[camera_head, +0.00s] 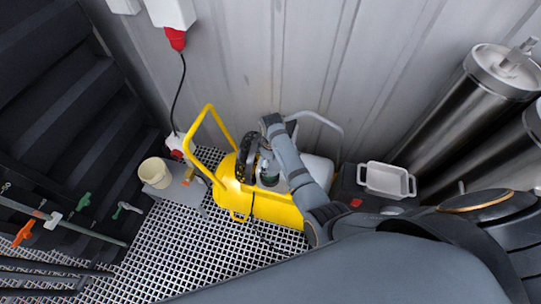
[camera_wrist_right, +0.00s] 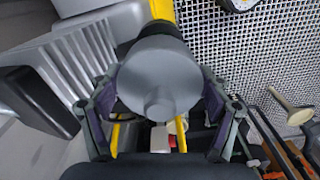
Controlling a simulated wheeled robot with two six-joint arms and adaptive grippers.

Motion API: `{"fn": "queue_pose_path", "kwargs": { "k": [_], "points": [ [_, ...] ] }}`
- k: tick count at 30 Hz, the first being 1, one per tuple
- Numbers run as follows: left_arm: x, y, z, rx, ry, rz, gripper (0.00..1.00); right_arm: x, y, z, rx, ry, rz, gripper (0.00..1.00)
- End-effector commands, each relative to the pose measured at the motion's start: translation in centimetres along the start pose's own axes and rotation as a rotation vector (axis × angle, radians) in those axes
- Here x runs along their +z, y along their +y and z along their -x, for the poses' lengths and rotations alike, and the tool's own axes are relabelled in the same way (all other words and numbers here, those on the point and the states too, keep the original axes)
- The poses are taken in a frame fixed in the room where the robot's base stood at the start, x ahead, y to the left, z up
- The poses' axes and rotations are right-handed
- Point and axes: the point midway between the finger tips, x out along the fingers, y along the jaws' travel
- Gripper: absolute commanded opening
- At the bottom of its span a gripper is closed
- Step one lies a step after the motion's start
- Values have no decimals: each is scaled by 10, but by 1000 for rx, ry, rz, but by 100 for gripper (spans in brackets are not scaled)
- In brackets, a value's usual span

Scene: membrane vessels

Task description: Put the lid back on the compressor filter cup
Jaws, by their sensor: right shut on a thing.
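The yellow compressor (camera_head: 262,205) stands on the grating floor by the wall. My right arm reaches over it, and my right gripper (camera_head: 250,158) is low over its top. In the right wrist view my right gripper (camera_wrist_right: 160,95) is shut on a round grey piece with a small knob, which looks like the lid (camera_wrist_right: 158,72). A small dark green-grey cylinder (camera_head: 268,177) on the compressor may be the filter cup. The arm and gripper partly cover this area, so I cannot tell whether the lid touches the cup. My left gripper is not in view.
A cream cup (camera_head: 155,172) stands on a low grey stand at the left. A white tray (camera_head: 387,180) lies on a dark surface at the right. Steel cylinders (camera_head: 475,98) stand further right. The yellow handle (camera_head: 200,139) rises at the compressor's left. Valve pipes run lower left.

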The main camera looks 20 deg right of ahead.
Motion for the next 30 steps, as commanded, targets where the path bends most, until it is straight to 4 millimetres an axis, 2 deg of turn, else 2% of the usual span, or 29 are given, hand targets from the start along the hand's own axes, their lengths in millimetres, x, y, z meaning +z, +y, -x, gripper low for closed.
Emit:
{"fn": "queue_pose_path", "kwargs": {
  "k": [3,11,24,30],
  "points": [
    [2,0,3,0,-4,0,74,-3,-1,0,1,-1,-46,47],
    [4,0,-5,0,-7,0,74,-2,-1,-8,1,-1,-48,47],
    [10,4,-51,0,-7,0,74,-2,-1,-50,1,-1,-47,47],
    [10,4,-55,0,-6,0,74,-2,-1,-63,1,-1,-47,47]
  ]
}}
